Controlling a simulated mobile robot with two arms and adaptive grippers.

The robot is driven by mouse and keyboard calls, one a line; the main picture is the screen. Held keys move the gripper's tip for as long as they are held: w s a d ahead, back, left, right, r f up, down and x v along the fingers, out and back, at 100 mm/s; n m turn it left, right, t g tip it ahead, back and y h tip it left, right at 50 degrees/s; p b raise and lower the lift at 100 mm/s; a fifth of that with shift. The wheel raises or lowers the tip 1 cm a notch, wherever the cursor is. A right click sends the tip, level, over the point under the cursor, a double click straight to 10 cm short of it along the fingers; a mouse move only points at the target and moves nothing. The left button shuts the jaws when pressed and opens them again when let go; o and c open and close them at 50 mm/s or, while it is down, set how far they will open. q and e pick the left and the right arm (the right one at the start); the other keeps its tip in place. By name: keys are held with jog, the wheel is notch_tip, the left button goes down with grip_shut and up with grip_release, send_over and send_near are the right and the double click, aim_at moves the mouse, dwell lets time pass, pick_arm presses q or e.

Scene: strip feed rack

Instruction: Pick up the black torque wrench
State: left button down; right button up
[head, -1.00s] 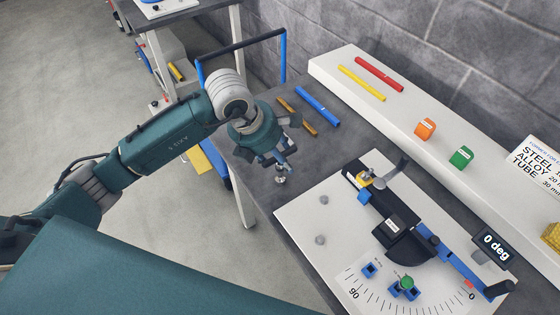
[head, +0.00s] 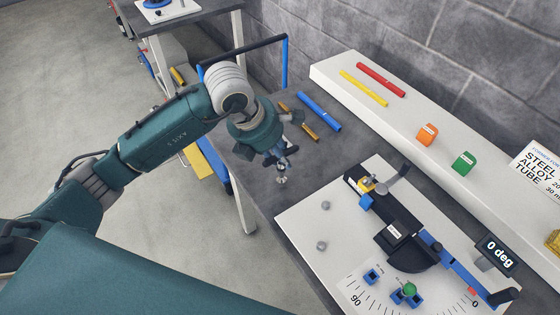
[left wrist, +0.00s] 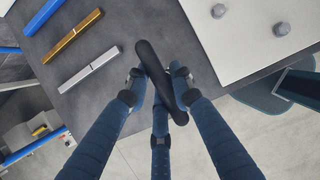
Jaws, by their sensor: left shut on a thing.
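The black torque wrench (left wrist: 148,56) shows in the left wrist view as a long dark bar running between the fingers. My left gripper (left wrist: 157,80) is shut on it, with fingers on both sides and a third finger below. In the head view my left gripper (head: 281,160) points down over the near left part of the dark table, and the wrench is mostly hidden by the fingers there. I cannot tell whether the wrench touches the table. My right gripper is not in view.
A silver tube (left wrist: 88,70) and a brass tube (left wrist: 74,36) lie beside the wrench; a blue tube (head: 319,111) lies behind. A white board (head: 300,213) with a bending fixture (head: 393,232) stands to the right. A white shelf (head: 330,73) runs along the wall.

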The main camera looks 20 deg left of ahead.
pick_arm(q)
notch_tip(320, 180, up, 18)
jog(key=b, duration=0.3)
jog(key=c, duration=2.1)
grip_release()
grip_shut()
jog(key=s+d+f+n+y, duration=0.1)
jog(key=s+d+f+n, duration=0.2)
jog(key=d+f, duration=0.9)
jog(key=shift+d+n+t, duration=0.3)
jog(key=shift+d+t, duration=0.1)
jog(key=shift+d, duration=0.2)
